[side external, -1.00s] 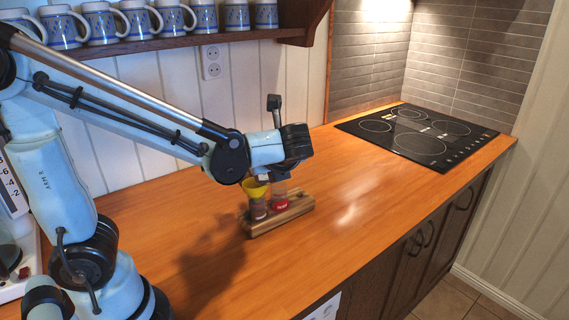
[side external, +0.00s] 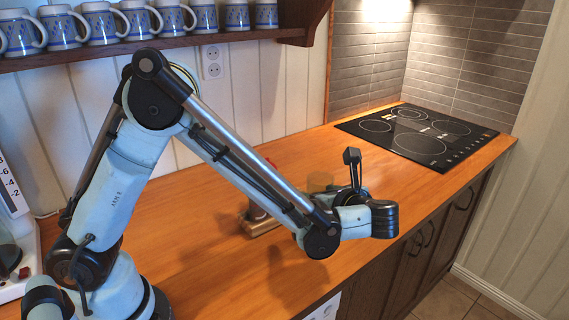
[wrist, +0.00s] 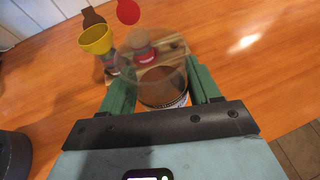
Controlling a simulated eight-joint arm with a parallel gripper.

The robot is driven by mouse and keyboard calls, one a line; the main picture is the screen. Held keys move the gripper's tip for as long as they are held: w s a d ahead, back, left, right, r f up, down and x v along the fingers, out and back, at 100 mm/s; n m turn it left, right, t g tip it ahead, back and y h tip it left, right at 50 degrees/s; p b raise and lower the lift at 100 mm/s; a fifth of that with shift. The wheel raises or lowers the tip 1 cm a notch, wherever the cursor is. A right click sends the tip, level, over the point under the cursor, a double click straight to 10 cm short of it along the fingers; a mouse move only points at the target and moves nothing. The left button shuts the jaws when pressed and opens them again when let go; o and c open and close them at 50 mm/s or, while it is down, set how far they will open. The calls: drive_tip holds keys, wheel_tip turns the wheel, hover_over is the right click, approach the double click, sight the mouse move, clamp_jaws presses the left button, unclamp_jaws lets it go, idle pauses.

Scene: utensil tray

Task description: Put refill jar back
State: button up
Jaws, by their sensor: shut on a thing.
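My gripper (wrist: 162,88) is shut on a clear glass jar with brown contents (wrist: 163,92), its two green fingers on either side. In the side view my gripper's wrist end (side external: 370,218) is right of the rack, and a faint glass shape (side external: 320,182) shows above the forearm. The wooden rack (wrist: 174,47) lies beyond the held jar in the wrist view. On it stand a jar with a yellow funnel (wrist: 95,40) on top and a jar with a red label (wrist: 146,56), partly seen through the glass. My forearm hides much of the rack (side external: 262,228) in the side view.
A red rounded piece (wrist: 128,11) and a brown one (wrist: 92,17) show beyond the rack. A black cooktop (side external: 420,135) is at the back right. Several blue-patterned mugs (side external: 100,22) stand on the wall shelf (side external: 150,45). The counter right of the rack looks clear.

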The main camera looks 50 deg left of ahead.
drive_tip(key=shift+w+d+f, duration=0.2)
drive_tip(key=shift+d+f, duration=0.55)
drive_tip(key=shift+f, duration=4)
drive_tip(key=shift+f, duration=0.15)
drive_tip(key=o, duration=1.2)
drive_tip(key=shift+c, duration=0.2)
